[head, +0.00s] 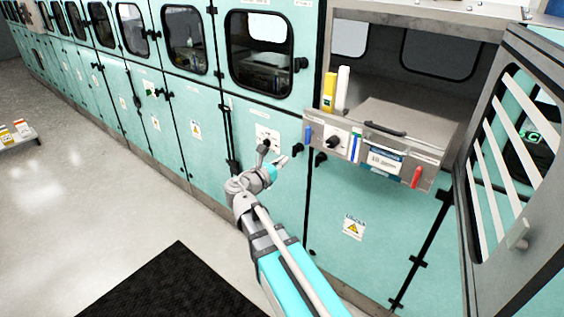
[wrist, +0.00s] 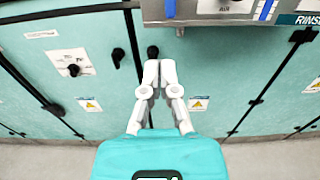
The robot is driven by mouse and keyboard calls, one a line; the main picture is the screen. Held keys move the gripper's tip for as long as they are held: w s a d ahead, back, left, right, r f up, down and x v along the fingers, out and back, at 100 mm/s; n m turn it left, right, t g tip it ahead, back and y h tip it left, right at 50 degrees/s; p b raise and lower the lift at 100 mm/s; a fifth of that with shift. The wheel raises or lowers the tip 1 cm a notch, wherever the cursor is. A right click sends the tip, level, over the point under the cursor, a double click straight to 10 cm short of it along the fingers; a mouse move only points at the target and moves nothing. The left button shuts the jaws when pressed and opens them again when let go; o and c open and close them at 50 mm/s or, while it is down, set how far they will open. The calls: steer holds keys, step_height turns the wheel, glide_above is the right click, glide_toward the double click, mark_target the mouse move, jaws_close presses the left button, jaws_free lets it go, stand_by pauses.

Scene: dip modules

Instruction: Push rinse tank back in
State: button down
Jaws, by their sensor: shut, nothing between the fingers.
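The rinse tank (head: 390,157) sticks out of the open bay at the right in the head view.
A slatted door (head: 525,165) stands open at the right of the bay. A yellow bottle (head: 329,91) and a white cylinder (head: 342,88) stand by the tank's left side. Teal cabinets run to the left; the floor before them is mostly free, with a black mat (head: 175,285).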

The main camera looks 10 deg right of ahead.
steer(key=x, duration=1.2)
steer(key=shift+w+a, duration=0.1)
steer(key=shift+w, duration=0.1)
